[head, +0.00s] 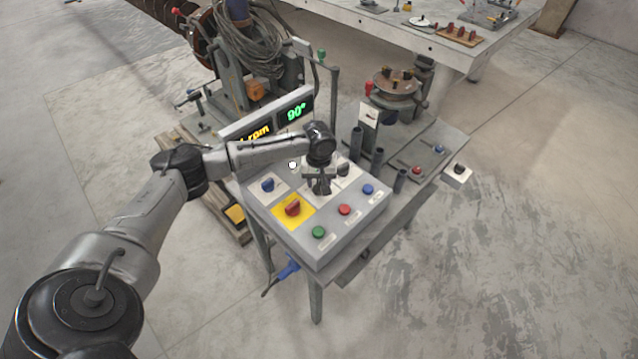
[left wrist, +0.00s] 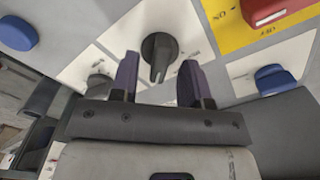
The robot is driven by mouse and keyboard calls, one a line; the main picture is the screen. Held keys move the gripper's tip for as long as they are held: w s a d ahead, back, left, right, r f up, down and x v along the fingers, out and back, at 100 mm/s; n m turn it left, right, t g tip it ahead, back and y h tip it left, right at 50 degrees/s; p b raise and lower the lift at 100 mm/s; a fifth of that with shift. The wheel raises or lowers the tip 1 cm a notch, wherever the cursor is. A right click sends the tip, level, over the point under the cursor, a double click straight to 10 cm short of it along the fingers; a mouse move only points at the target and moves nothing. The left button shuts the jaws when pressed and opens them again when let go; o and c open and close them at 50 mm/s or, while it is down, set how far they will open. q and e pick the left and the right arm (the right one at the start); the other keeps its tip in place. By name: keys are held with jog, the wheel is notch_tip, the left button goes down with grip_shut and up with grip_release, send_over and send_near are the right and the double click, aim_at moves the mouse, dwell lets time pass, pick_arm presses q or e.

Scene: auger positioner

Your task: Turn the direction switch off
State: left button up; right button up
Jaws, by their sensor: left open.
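A black rotary knob (left wrist: 160,54) on a white plate, which may be the direction switch, shows in the left wrist view with its pointer toward the gripper. My left gripper (left wrist: 159,66) is open, its two dark fingers on either side of the pointer; I cannot tell whether they touch it. In the head view my left gripper (head: 320,187) is low over the control panel (head: 333,243) and hides most of this knob. The plate's wording is not readable. My right gripper is not in view.
Around it are a red knob (head: 293,207) on a yellow plate, a blue knob (head: 268,185), a red button (head: 345,209), a blue button (head: 368,188) and a green button (head: 319,232). A display (head: 296,112) reading 90° stands behind. Upright dark tubes (head: 377,160) stand to the right.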

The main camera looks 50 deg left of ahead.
pick_arm(q)
jog(key=shift+f, duration=0.45)
jog(key=shift+c, duration=0.2)
grip_shut()
